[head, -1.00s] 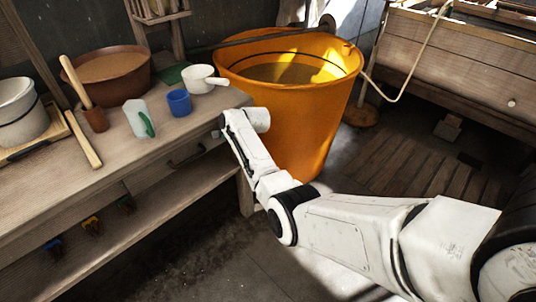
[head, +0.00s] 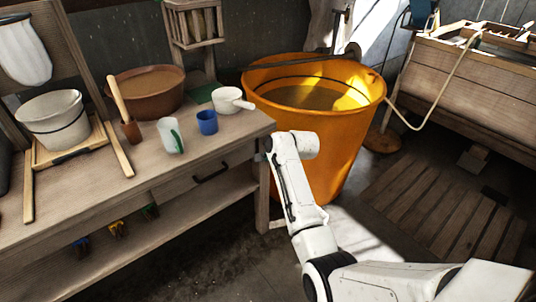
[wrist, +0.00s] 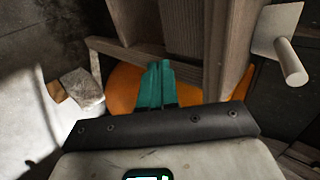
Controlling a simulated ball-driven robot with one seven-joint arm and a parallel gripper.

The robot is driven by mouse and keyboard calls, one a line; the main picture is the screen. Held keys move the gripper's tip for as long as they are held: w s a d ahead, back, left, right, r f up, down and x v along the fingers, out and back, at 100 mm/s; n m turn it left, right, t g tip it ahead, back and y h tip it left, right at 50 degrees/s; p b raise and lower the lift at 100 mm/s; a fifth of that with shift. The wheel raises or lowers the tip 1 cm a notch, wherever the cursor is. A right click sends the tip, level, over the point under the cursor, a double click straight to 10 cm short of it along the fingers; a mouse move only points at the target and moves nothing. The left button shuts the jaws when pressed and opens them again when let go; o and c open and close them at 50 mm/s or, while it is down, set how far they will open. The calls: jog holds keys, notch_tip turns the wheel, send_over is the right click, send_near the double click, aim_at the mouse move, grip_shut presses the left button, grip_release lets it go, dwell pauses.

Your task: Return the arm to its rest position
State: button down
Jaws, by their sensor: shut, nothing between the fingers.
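My arm's white forearm rises in the head view, its wrist end beside the bench's front right corner and in front of the orange bucket (head: 350,160). The gripper fingers cannot be made out there. In the wrist view my gripper (wrist: 156,88) shows two teal fingers close together, shut and empty. Orange of the bucket (wrist: 125,88) and grey wooden parts lie beyond them. I cannot tell whether the fingers touch the wood.
The wooden bench (head: 100,215) holds a white pot (head: 55,120), a brown bowl (head: 150,100), a blue mug (head: 207,122), a clear cup (head: 170,137) and a white dipper (head: 230,98). Wooden slats (head: 425,205) lie on the floor at right. A wooden vat (head: 490,90) stands behind.

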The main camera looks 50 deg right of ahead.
jog(key=shift+s+a+r, duration=0.1)
jog(key=shift+s+r, duration=0.15)
jog(key=shift+s, duration=0.05)
jog(key=s+a+f+n+g+y+p, duration=0.1)
jog(key=s+a+f+n+g, duration=0.15)
jog(key=s+a+n, duration=0.6)
jog(key=s+a+f+n+g+y+p, duration=0.1)
jog(key=s+a+f+n+g+p, duration=0.15)
jog(key=s+a, duration=0.6)
jog(key=s+a+r+n+g, duration=0.2)
jog(key=s+a+n+g, duration=0.1)
jog(key=s+a+n, duration=0.7)
jog(key=s+a, duration=0.3)
jog(key=s, duration=0.2)
jog(key=shift+p, duration=0.4)
